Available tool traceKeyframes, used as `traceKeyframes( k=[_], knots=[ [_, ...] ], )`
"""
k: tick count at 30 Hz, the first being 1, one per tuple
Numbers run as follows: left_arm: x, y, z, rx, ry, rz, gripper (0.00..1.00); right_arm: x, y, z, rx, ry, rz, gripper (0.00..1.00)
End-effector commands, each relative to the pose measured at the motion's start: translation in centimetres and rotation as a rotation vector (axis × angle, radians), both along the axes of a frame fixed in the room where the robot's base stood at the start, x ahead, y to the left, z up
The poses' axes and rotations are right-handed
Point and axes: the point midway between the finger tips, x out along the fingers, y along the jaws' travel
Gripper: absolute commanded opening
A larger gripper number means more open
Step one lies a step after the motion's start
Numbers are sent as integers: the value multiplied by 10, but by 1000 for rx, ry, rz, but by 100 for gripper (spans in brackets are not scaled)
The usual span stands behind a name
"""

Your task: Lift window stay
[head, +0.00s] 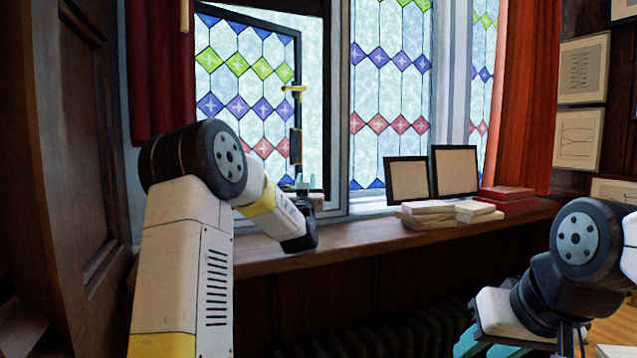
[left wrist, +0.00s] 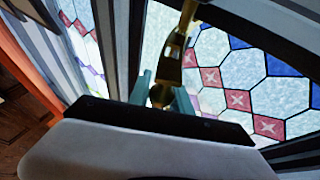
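The brass window stay (left wrist: 171,68) shows in the left wrist view, running from the top edge down to a rounded end between my teal fingertips. My left gripper (left wrist: 162,95) has one finger on each side of that brass end, and the brass fills the gap, so it looks shut on it. In the head view my left gripper (head: 304,184) is at the bottom of the open leaded window (head: 245,95), just above the sill; the stay is too small and covered to make out there. My right gripper (head: 520,345) is low at the right, fingers apart, its tips partly cut off.
The wooden sill (head: 375,236) carries two dark-framed panels (head: 408,180), pale stacked books (head: 428,214) and red boxes (head: 507,194) right of my left gripper. A red curtain (head: 530,100) hangs at the right. A wooden tabletop (head: 612,328) is at lower right.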

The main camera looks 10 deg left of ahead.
Motion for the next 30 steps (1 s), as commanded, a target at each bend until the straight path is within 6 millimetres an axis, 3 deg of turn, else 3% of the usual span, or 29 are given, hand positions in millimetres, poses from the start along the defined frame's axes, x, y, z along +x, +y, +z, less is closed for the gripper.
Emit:
traceKeyframes(
  k=[3,30],
  knots=[
    [0,0,0,0,0,0,0,0,0,0,0,0,0,36],
    [0,0,0,0,0,0,0,0,0,0,0,0,0,36]
  ],
)
